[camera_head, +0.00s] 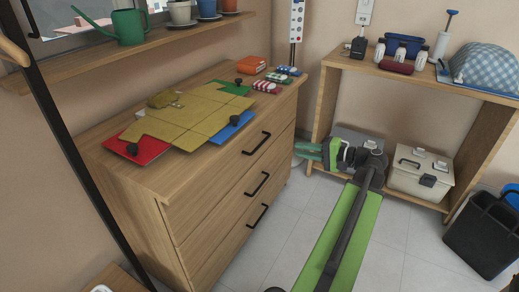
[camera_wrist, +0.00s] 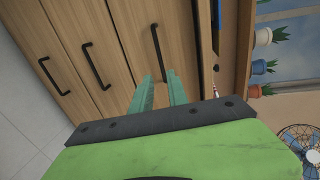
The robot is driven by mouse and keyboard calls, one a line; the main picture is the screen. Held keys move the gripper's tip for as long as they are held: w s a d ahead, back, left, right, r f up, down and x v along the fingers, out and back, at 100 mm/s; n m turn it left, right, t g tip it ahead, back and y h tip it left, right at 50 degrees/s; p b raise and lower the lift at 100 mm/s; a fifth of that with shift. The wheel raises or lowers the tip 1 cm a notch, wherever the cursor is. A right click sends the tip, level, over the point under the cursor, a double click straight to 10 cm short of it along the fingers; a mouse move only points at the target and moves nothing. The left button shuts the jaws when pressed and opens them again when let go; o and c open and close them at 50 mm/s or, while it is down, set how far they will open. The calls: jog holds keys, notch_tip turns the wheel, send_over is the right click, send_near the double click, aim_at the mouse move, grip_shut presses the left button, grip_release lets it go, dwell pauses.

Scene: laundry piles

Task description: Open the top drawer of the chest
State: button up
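The wooden chest (camera_head: 215,190) stands at the left with three drawers, each with a black bar handle. The top drawer's handle (camera_head: 257,143) is the uppermost, and its front looks flush and shut. In the wrist view, the chest is turned sideways, and the top handle (camera_wrist: 156,40) lies just beyond my fingertips. My gripper (camera_head: 299,151) is to the right of the chest front, its green fingers pointing toward it. In the wrist view, the two fingers (camera_wrist: 160,76) stand parted with nothing between them. They appear apart from the handle.
A dark bin (camera_head: 483,235) is at the right. The tiled floor before the chest is clear.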

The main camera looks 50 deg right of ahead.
aim_at(262, 142)
jog(key=b+x, duration=0.3)
jog(key=x, duration=1.4)
grip_shut()
dwell(0.7)
